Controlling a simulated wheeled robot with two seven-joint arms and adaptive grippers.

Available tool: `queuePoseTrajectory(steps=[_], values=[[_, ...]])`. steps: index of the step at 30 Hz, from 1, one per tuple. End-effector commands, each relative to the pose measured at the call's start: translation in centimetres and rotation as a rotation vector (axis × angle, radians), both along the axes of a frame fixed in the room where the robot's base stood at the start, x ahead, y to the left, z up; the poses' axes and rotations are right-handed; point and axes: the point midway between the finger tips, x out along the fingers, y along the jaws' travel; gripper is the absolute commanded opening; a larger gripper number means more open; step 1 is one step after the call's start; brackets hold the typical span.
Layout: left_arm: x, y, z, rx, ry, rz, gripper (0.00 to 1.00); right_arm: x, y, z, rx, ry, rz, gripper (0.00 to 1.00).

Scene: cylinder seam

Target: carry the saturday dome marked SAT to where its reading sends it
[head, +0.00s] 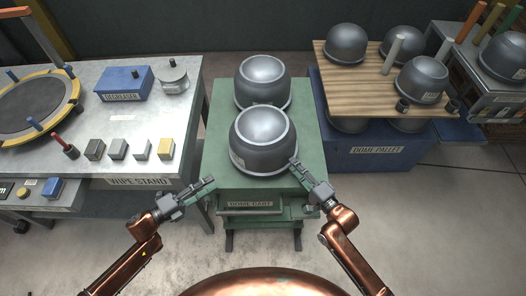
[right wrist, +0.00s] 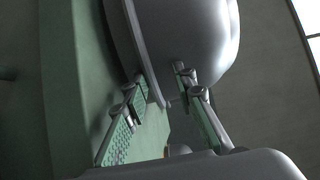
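Two grey metal domes with flat tops and wide flanges stand on the green dome cart (head: 215,150). The front dome (head: 264,140) has a pale label low on its left side, too small to read; the back dome (head: 262,82) is partly hidden behind it. I cannot tell which is marked SAT. My right gripper (head: 301,172) is at the front dome's right front edge. In the right wrist view its fingers (right wrist: 160,80) are apart, with the dome's flange (right wrist: 151,88) between them. My left gripper (head: 211,184) is empty at the cart's front left, apart from the domes.
The wipe stand (head: 150,185) at left carries a blue degreaser box (head: 123,84), small blocks and a round yellow-rimmed plate (head: 75,88). The blue dome pallet (head: 345,158) at right holds several domes on and under a wooden board (head: 345,75). Open floor lies in front.

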Motion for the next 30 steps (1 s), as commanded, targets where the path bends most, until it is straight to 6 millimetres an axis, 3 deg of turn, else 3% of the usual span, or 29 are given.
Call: queuePoseTrajectory(steps=[9,16,25,30], values=[[-0.3,0.4,0.0,0.001,-0.001,0.000,0.39,0.0,0.0,0.3,0.001,-0.005,0.000,0.23],[-0.3,0.4,0.0,0.000,0.000,0.000,0.39,0.0,0.0,0.2,0.001,-0.005,0.000,0.39],[-0.2,0.4,0.0,0.000,0.000,0.000,0.39,-0.1,-0.1,0.2,0.001,-0.003,0.000,0.40],[-0.2,0.3,0.0,0.000,0.000,-0.001,0.39,-1.7,-1.2,0.0,-0.001,-0.001,-0.001,0.40]])
